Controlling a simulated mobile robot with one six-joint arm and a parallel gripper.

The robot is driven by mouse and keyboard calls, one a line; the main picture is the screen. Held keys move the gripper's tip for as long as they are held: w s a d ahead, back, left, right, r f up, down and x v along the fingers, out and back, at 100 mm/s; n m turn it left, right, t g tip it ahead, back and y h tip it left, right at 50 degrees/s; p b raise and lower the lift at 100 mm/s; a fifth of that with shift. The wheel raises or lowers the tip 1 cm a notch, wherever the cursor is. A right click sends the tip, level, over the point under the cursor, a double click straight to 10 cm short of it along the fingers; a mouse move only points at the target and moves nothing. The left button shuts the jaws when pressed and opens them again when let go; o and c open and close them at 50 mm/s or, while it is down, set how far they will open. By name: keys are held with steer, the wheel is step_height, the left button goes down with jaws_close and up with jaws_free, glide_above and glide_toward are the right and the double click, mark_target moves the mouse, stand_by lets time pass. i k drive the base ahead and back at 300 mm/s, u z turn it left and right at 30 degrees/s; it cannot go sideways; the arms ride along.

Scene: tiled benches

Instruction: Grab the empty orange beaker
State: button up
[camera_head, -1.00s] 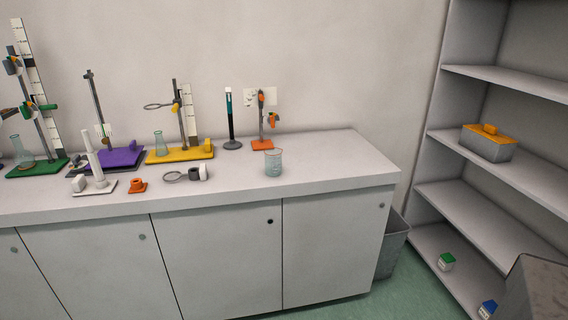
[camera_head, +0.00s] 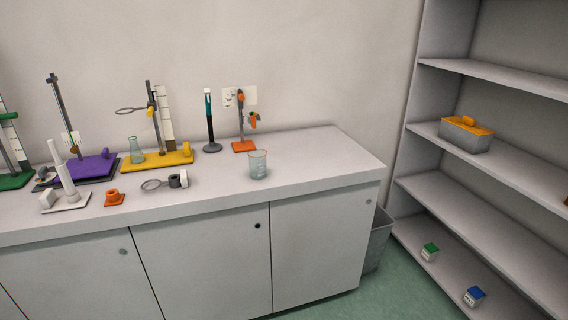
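A clear glass beaker (camera_head: 258,165) stands upright on the white bench top, near its front edge and toward the right end. Its rim has a faint orange tint, and no contents can be made out in it. It stands apart from the other things on the bench. My gripper is not in view.
Behind the beaker are a small orange-based stand (camera_head: 243,146) and a dark pen-like upright (camera_head: 210,148). To its left are a ring clamp (camera_head: 165,184), a yellow-based stand (camera_head: 178,160) and an orange piece (camera_head: 114,198). Shelves (camera_head: 480,70) and a grey bin (camera_head: 378,240) are at the right.

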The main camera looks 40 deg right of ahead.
mark_target(258, 164)
steer(key=u, duration=1.45)
steer(key=k, duration=0.1)
steer(key=z, duration=2.55)
steer(key=k, duration=0.9)
steer(key=u, duration=0.2)
steer(key=i, duration=0.7)
steer(key=z, duration=0.05)
